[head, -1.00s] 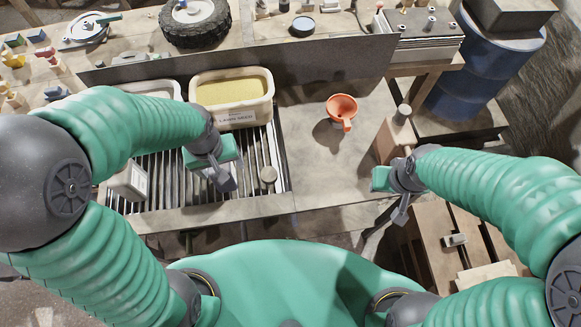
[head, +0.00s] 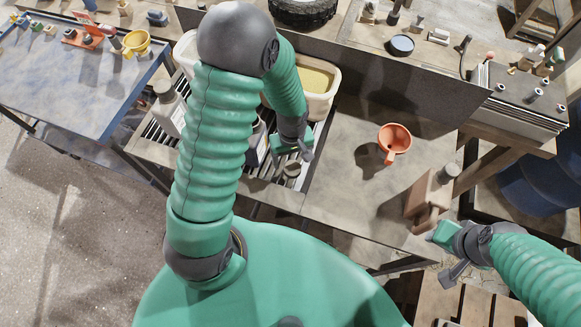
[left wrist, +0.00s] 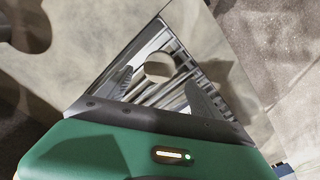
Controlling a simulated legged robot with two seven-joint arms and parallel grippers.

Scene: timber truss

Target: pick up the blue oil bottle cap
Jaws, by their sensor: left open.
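A small round grey-beige disc, cap-like, lies on the slatted metal grate (head: 262,186); its colour does not look blue here. The disc (head: 292,169) is just below my left gripper (head: 305,152) in the head view. In the left wrist view the disc (left wrist: 158,66) shows between and beyond the two open fingers of my left gripper (left wrist: 158,90), with nothing held. I cannot tell the height gap between fingers and disc. My right gripper (head: 456,262) hangs at the right beside the bench; its jaws are too unclear to read.
A grey-capped bottle (head: 168,108) stands on the grate's left, partly behind my left arm. A cream tub (head: 322,95) stands behind my gripper.

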